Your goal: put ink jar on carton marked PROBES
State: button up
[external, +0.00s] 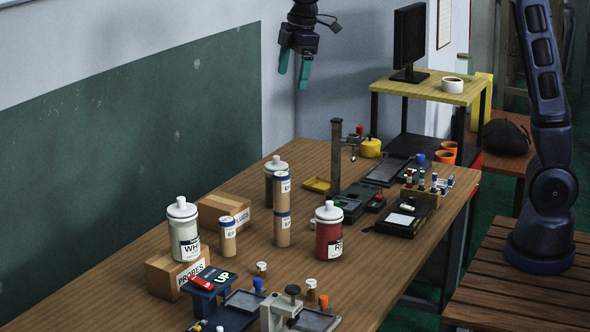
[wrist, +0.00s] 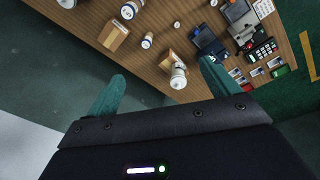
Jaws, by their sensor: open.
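The carton marked PROBES (external: 178,275) stands near the left edge of the wooden table. A white ink jar (external: 184,238) with a grey-white lid stands upright on top of it. The jar also shows in the wrist view (wrist: 178,77), with part of the carton (wrist: 168,61) beside it. A red ink jar (external: 328,236) stands on the table at centre, and a dark jar (external: 270,188) stands farther back, partly hidden by tubes. My gripper (external: 295,72) is open and empty, high above the far side of the table, apart from all jars.
A second carton (external: 222,212), its label partly hidden, stands behind. Labelled tubes (external: 282,212), two stacked, stand at centre. A post (external: 336,155), a blue stand (external: 208,285) and a clamp (external: 283,305) rise from the table. Bare wood lies around the red jar.

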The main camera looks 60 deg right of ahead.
jog(key=s+d+r+m+t, duration=0.1)
jog(key=s+d+m, duration=0.2)
jog(key=s+d, duration=0.45)
jog(key=s+d+r+m, duration=0.2)
jog(key=s+d, duration=0.2)
jog(key=s, duration=0.7)
jog(key=s+d+f+m, duration=0.2)
jog(key=s+f, duration=0.1)
jog(key=s, duration=0.3)
jog(key=s+d+f+m+t, duration=0.1)
jog(key=s+d+f+m, duration=0.1)
jog(key=s, duration=0.5)
jog(key=s+d+f+m, duration=0.1)
jog(key=s+d+f, duration=0.2)
jog(key=s, duration=0.4)
jog(key=shift+f+m+t, duration=0.4)
